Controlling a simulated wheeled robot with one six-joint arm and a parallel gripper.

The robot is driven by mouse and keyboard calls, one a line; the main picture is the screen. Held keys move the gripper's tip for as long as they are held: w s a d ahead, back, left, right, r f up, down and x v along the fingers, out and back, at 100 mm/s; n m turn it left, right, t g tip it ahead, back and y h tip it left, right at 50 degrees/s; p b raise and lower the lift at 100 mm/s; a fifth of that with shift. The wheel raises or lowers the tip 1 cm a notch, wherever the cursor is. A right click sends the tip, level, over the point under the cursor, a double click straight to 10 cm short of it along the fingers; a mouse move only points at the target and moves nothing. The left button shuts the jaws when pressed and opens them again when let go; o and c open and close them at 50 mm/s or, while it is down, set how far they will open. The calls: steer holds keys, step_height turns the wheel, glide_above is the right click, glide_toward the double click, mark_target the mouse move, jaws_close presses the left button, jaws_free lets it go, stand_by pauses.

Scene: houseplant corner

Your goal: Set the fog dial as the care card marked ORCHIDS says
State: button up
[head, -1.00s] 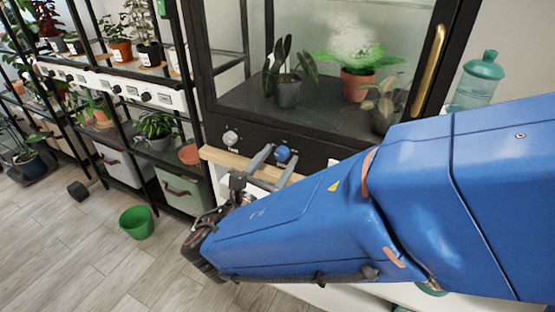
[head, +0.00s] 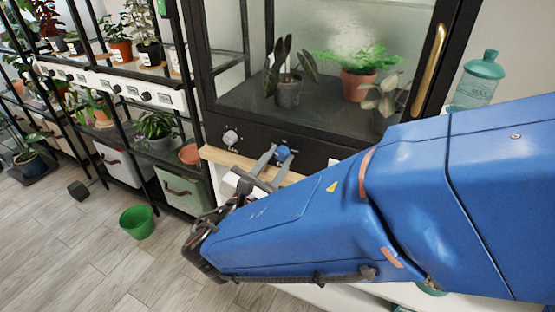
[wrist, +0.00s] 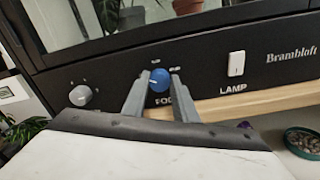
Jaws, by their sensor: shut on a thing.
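The blue fog dial (wrist: 159,80) sits on the black front panel of the glass cabinet, above a partly hidden label that starts "FO". It also shows in the head view (head: 283,153). My gripper (wrist: 160,76) has its two grey fingers on either side of the dial and is shut on it. In the head view my gripper (head: 273,154) reaches up to the panel from below. A pale mark shows on the dial's face, seemingly toward the left; its exact setting is too small to read. I cannot make out a card marked ORCHIDS.
A grey knob (wrist: 80,95) is left of the dial; a white LAMP switch (wrist: 236,63) is right of it. A wooden ledge (head: 228,158) runs below the panel. Plant shelves stand at left, with a green bucket (head: 137,221) on the floor. A water bottle (head: 476,82) stands at right.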

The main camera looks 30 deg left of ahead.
steer(key=m, duration=0.7)
steer(key=shift+f, duration=0.15)
steer(key=m, duration=0.7)
steer(key=shift+f+m+h, duration=0.1)
steer(key=shift+m+h, duration=0.2)
steer(key=shift+m, duration=0.1)
steer(key=m, duration=0.5)
steer(key=shift+m, duration=0.4)
steer(key=m, duration=0.6)
steer(key=shift+a+f+h, duration=0.1)
steer(key=shift+h, duration=0.2)
steer(key=o, duration=1)
steer(key=shift+o, duration=0.2)
